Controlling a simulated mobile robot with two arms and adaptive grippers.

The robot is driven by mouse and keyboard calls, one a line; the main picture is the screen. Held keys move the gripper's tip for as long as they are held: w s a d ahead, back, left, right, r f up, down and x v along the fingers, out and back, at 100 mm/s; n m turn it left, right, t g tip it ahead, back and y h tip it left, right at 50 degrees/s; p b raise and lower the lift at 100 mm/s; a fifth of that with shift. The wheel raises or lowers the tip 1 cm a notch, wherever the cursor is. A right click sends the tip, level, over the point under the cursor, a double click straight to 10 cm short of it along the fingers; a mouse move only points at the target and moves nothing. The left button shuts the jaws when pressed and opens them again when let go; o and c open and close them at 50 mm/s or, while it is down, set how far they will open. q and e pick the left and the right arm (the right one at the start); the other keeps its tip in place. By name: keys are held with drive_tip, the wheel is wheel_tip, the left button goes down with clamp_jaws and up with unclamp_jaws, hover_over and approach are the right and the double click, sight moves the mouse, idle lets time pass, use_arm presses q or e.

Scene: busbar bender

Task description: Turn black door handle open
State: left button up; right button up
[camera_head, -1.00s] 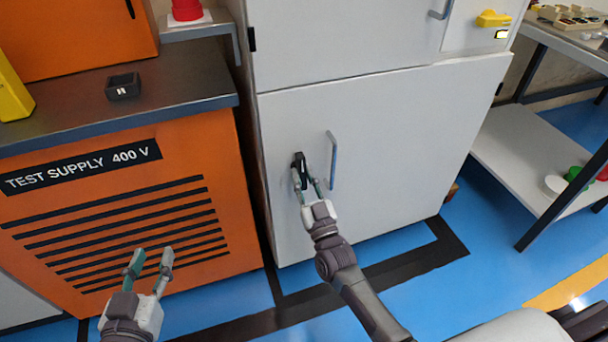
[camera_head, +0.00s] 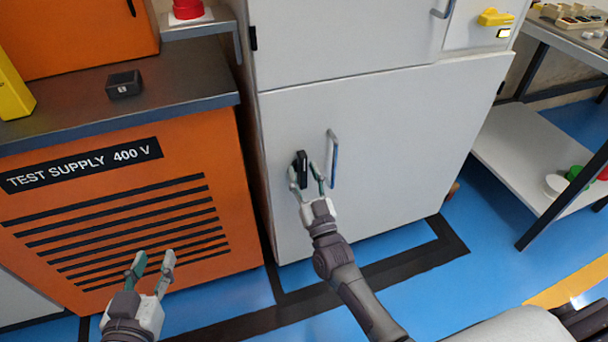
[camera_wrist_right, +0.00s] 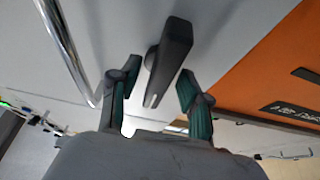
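The black door handle (camera_head: 301,169) is on the lower grey cabinet door (camera_head: 400,150), left of a vertical metal bar handle (camera_head: 334,160). It stands roughly upright in the head view. My right gripper (camera_head: 306,178) is open at the handle, with a finger on either side. In the right wrist view the black handle (camera_wrist_right: 168,62) lies between the spread fingers (camera_wrist_right: 152,90), with gaps visible on both sides. My left gripper (camera_head: 151,267) is open and empty, in front of the orange test supply cabinet (camera_head: 215,140).
A black box (camera_head: 124,84) lies on the dark top of the orange cabinet, with a red button (camera_head: 187,8) behind. A shelf table (camera_head: 530,160) stands at the right. The blue floor before the door has black stripes.

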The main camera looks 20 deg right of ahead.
drive_tip(key=v, duration=1.2)
drive_tip(key=shift+s+a, duration=0.1)
idle(0.4)
